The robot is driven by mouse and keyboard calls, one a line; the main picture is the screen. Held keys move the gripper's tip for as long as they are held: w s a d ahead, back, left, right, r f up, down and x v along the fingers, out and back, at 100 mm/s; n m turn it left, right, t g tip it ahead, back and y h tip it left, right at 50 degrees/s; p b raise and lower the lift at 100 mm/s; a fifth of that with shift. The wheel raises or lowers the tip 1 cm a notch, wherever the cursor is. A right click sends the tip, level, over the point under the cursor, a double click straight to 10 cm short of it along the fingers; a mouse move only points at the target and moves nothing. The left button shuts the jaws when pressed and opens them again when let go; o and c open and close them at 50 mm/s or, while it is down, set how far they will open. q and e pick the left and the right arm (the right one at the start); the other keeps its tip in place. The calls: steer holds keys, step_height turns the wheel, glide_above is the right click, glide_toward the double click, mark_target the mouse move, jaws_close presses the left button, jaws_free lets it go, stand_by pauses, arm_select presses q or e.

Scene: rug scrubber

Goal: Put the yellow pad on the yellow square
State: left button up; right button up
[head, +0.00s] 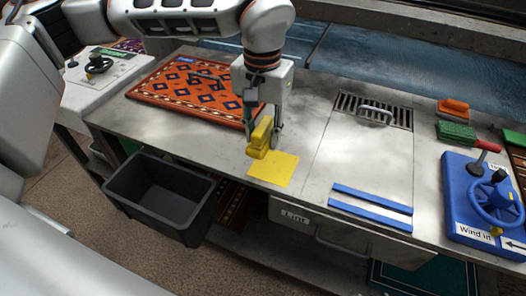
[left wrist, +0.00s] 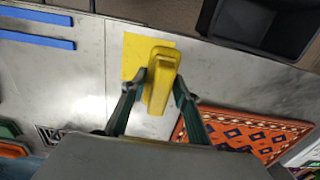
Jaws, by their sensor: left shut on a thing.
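The yellow pad (head: 259,139) is in my left gripper (head: 262,121), whose fingers are closed on its two sides. In the left wrist view the pad (left wrist: 160,75) shows between the fingertips (left wrist: 155,90). The yellow square (head: 274,168) lies flat on the grey worktop near its front edge. In the head view the pad is over the back left part of the square. In the left wrist view it covers part of the square (left wrist: 132,58). The gap between pad and square is hard to judge. My right gripper is not in view.
A patterned orange rug (head: 190,90) lies on the worktop at left. A black bin (head: 160,195) hangs at the front edge. Right of the square are blue strips (head: 371,199), a drain grate with handle (head: 375,112), green and orange brushes (head: 456,131), and a blue winder (head: 482,205).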

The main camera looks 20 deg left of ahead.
mark_target(262, 125)
arm_select(q)
step_height(262, 125, down, 2)
steer(key=shift+f, duration=1.9)
steer(key=shift+f, duration=0.1)
steer(key=o, duration=1.1)
steer(key=shift+f, duration=0.1)
step_height(262, 125, up, 12)
steer(key=shift+r+p, duration=0.2)
steer(key=shift+p, duration=0.2)
